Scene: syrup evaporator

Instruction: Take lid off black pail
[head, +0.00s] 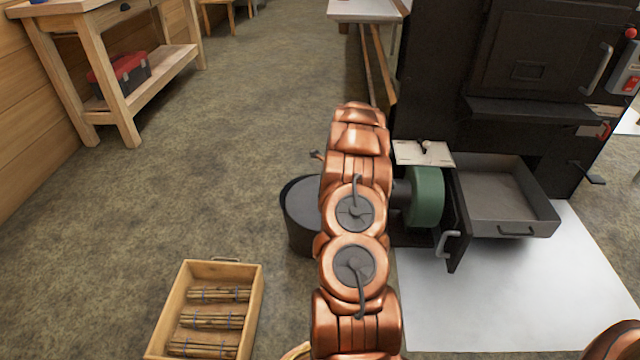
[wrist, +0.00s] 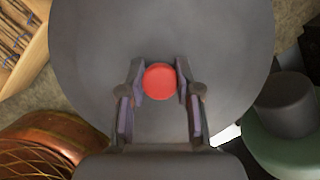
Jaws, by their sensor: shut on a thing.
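The black pail (head: 301,220) stands on the floor, left of the furnace, partly hidden by my copper arm in the head view. In the wrist view its dark grey round lid (wrist: 90,60) fills most of the picture, with a red knob (wrist: 159,82) at its middle. My gripper (wrist: 160,84) is shut on the red knob, one finger on each side. The head view hides my gripper behind the arm. I cannot tell whether the lid rests on the pail or is raised.
A wooden crate (head: 253,300) with bundled sticks lies at the front left. A green blower housing (head: 425,197) and an open grey drawer (head: 530,213) are right of the arm, by the black furnace (head: 440,80). The floor to the left is clear up to a workbench (head: 120,60).

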